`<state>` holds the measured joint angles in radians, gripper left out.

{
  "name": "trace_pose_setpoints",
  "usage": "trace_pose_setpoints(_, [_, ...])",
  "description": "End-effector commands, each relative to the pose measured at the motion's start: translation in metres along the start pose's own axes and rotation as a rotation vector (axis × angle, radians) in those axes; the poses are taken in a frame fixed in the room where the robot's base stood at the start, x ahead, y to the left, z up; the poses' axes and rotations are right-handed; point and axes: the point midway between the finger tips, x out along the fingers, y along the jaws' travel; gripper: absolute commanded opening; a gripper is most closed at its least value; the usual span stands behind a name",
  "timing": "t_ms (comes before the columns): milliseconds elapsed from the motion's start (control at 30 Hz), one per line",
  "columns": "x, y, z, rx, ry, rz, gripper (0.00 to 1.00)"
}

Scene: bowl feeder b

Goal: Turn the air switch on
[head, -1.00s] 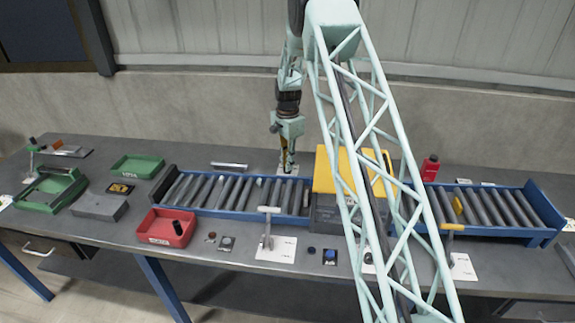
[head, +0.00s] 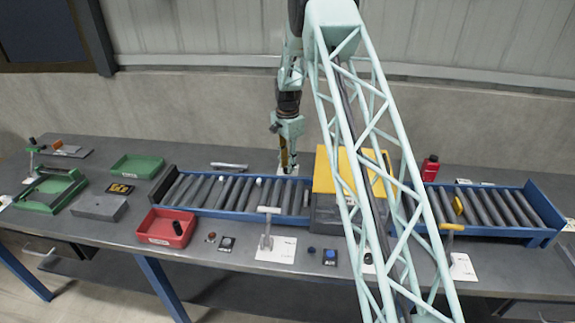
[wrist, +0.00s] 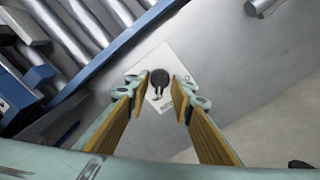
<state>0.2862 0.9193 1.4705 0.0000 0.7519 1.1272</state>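In the wrist view my gripper (wrist: 160,90) is open, with one yellow-padded finger on each side of the knob. A gap shows between each finger and the knob, so nothing is gripped. I cannot tell the exact height of the fingertips over the plate. In the head view my gripper (head: 288,166) points down behind the roller conveyor. The knob is hidden there by the fingers.
The blue-framed roller conveyor (head: 235,192) runs close in front of my gripper, with a yellow-topped box (head: 325,173) to its right. A metal bar (head: 229,166) lies to its left. The wall (head: 200,110) stands behind.

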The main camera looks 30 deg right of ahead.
Motion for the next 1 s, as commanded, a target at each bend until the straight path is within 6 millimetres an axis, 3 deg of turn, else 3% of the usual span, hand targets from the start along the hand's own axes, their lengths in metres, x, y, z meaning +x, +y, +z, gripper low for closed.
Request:
trace_pose_setpoints(267, [-0.015,0.000,0.000,0.000,0.000,-0.001,0.22])
trace_pose_setpoints(1000, [-0.109,0.000,0.000,0.000,0.000,0.000,0.22])
